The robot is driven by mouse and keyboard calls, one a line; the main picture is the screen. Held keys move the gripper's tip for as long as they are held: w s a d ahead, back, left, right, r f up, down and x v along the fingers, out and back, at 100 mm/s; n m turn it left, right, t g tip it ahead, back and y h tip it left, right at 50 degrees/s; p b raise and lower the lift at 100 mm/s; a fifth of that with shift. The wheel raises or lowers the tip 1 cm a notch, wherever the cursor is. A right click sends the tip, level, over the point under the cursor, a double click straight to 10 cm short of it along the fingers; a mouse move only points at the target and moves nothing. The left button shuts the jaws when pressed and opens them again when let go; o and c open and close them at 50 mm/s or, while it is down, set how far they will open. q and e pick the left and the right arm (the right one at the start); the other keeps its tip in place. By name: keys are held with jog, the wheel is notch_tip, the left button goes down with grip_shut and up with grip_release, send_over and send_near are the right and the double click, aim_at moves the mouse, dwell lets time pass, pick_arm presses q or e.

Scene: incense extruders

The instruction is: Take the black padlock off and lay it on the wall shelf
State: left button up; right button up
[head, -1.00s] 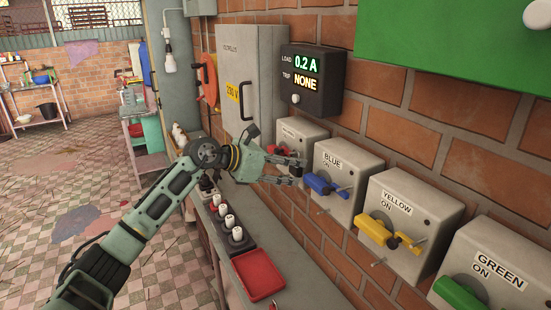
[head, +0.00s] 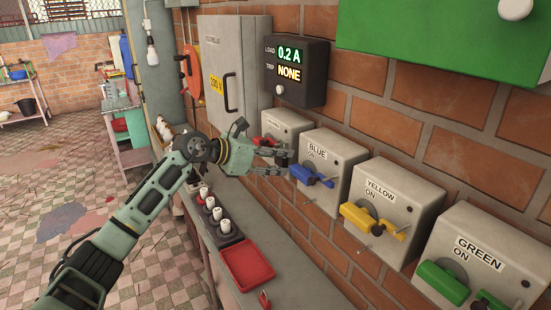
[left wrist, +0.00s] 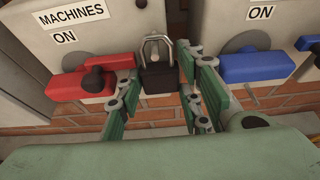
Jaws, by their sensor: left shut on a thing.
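The black padlock (left wrist: 158,78) shows in the left wrist view between the two fingers of my left gripper (left wrist: 155,82), which is shut on its body. Its metal shackle points up, in front of the right part of the MACHINES switch box (left wrist: 75,35). I cannot tell whether the shackle still passes through anything. In the head view my left gripper (head: 283,157) is in front of the boxes, between the red handle and the blue handle, and mostly hides the padlock. A grey shelf (head: 290,282) runs along the wall below. My right gripper is not in view.
The blue (head: 328,170), yellow (head: 385,215) and green (head: 465,265) switch boxes stick out from the brick wall at right. On the shelf are a red tray (head: 247,262), several white-topped pieces (head: 216,215) and a small red object (head: 264,300). Bare shelf lies beside the tray.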

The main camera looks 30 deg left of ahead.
pick_arm(q)
jog(key=shift+r, duration=0.3)
jog(key=shift+s+a, duration=0.1)
jog(key=shift+s+a+b, duration=0.45)
jog(key=shift+s+b, duration=0.05)
jog(key=shift+s, duration=0.25)
jog(key=s+a+b, duration=0.2)
jog(key=s, duration=0.1)
jog(key=shift+s+r+b, duration=0.15)
jog(key=shift+s+b, duration=0.05)
jog(key=shift+b, duration=0.1)
jog(key=shift+r, duration=0.1)
dwell(0.4)
